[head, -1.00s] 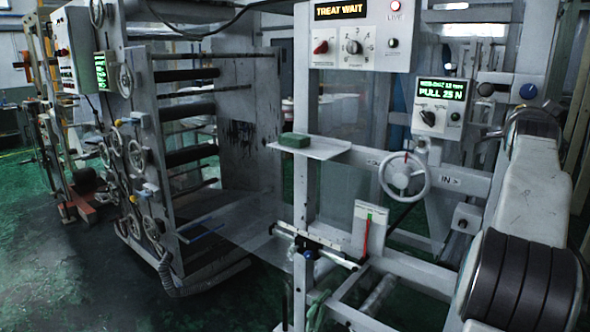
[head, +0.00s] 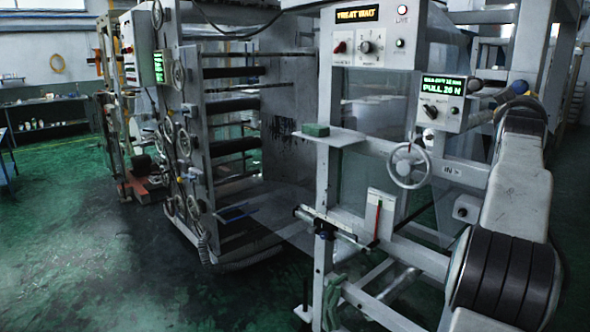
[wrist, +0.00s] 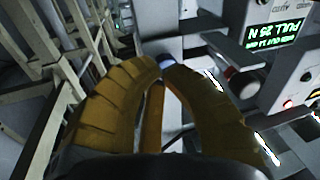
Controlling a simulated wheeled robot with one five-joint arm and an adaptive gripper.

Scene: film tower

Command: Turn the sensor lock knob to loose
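Another blue knob (head: 519,87) shows at the upper right, beside the pull display. I cannot read a label on either, so I cannot tell by name which is the sensor lock knob. In the wrist view, the yellow-brown fingers of my gripper (wrist: 166,68) curve inward and their tips come close together. A small blue thing (wrist: 165,61) shows just past the tips; contact is unclear. In the head view my arm's end hides most of the gripper.
The pull display box (head: 441,100) is near my arm. Roller machinery (head: 235,105) stands at the left, with open green floor (head: 80,240) beyond.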

